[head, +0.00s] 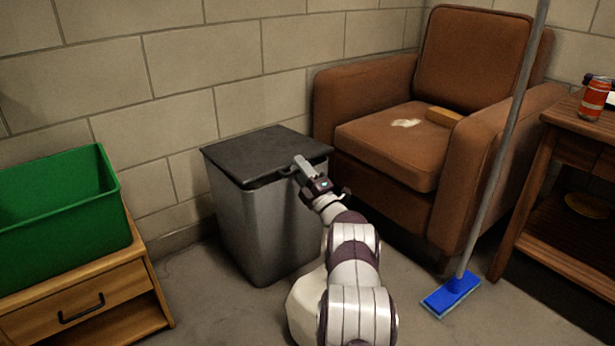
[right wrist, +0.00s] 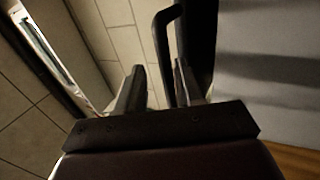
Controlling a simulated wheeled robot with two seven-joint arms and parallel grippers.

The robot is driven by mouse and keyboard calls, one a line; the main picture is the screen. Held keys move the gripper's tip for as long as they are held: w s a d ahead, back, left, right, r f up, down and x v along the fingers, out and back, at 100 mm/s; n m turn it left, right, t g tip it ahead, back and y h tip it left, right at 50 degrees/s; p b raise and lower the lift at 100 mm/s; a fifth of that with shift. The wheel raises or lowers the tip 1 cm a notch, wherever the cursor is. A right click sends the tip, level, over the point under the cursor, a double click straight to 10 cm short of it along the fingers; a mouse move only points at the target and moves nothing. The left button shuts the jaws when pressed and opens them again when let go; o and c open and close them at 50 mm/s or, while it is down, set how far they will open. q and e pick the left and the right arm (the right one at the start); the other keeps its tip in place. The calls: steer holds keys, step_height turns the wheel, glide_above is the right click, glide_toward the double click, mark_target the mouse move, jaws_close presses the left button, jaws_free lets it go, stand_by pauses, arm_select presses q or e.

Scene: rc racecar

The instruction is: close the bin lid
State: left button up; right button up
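The grey bin (head: 262,230) stands on the floor against the wall in the head view. Its dark lid (head: 262,152) lies nearly flat over the top, with a dark gap under its front edge. My right gripper (head: 301,167) is at the lid's front right edge, by a small dark handle (head: 286,171). In the right wrist view, my right gripper (right wrist: 160,88) has its two fingers apart. The black bent handle (right wrist: 163,30) reaches down between them. I cannot tell whether a finger touches it. My left gripper is not in view.
A brown armchair (head: 395,140) stands right of the bin. A mop (head: 452,295) with a blue head leans in front of it. A wooden table (head: 560,160) with a red can (head: 594,98) is at right. A green crate (head: 55,215) sits on a wooden drawer unit (head: 85,305) at left.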

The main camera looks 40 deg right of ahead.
steer(key=p+v, duration=0.5)
steer(key=v, duration=0.7)
steer(key=shift+p, duration=0.4)
